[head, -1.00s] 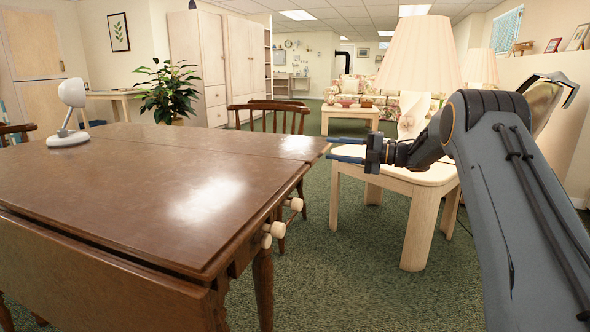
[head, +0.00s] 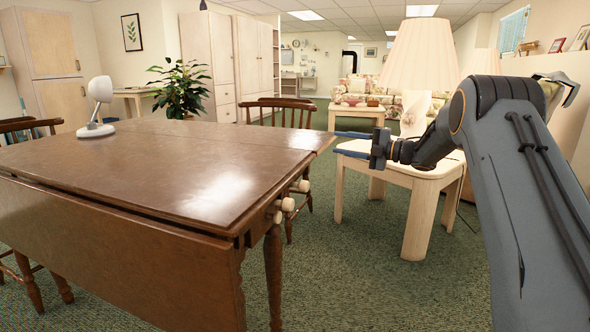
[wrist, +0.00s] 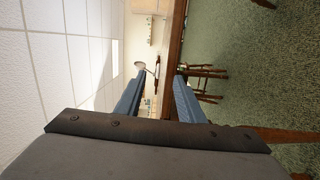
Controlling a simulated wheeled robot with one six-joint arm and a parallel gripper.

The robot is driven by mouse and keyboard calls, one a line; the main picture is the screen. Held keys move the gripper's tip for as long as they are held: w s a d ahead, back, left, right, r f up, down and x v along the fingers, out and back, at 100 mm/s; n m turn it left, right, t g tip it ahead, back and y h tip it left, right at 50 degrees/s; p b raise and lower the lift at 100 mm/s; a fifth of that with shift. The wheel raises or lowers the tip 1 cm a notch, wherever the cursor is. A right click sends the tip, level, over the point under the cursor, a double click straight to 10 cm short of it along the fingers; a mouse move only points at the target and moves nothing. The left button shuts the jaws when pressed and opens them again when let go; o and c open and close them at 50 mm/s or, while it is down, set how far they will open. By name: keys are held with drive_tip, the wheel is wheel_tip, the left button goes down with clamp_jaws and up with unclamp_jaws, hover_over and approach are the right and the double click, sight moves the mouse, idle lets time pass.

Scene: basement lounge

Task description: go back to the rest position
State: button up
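My gripper (head: 352,142) is held out to the left at the right side of the head view, level with the table top's far right corner and in front of the side table. In the wrist view its two blue fingers (wrist: 158,95) stand apart with nothing between them, so it is open and empty. The wrist picture is turned on its side.
A brown drop-leaf table (head: 150,165) fills the left, with a white lamp-like object (head: 97,100) on it. A pale side table (head: 425,185) with a lamp (head: 420,55) stands behind my gripper. Wooden chairs (head: 290,113) stand beyond the brown table. Green carpet (head: 390,290) is clear at front right.

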drive_tip(key=s+d+f+m+t+h, duration=0.1)
drive_tip(key=s+d+f+m+h, duration=0.35)
drive_tip(key=s+m+h, duration=0.6)
drive_tip(key=s+d+f+m+t+h, duration=0.1)
drive_tip(key=s+d+f+m+h, duration=0.2)
drive_tip(key=s+f+m+h, duration=0.7)
drive_tip(key=s+a+f+m+g+y, duration=0.2)
drive_tip(key=s+m+g, duration=0.25)
drive_tip(key=s, duration=0.85)
drive_tip(key=s+a+f+m+g+y, duration=0.25)
drive_tip(key=s+m, duration=0.25)
drive_tip(key=s, duration=0.9)
drive_tip(key=s+a+r+n+g+y, duration=0.1)
drive_tip(key=s+a+r+n+g, duration=0.15)
drive_tip(key=s+a, duration=0.6)
drive_tip(key=s+a+r+n+g+y, duration=0.1)
drive_tip(key=s+a+r+n, duration=0.4)
drive_tip(key=a, duration=0.6)
drive_tip(key=d+r+m+h+p, duration=0.1)
drive_tip(key=d+r+m+p, duration=0.2)
drive_tip(key=d+r+p, duration=0.7)
drive_tip(key=s+d+r+m+h+p, duration=0.1)
drive_tip(key=d+r+m+p, duration=0.3)
drive_tip(key=d+r+p, duration=0.6)
wheel_tip(320, 180, up, 5)
drive_tip(key=p, duration=1.3)
drive_tip(key=shift+s, duration=0.15)
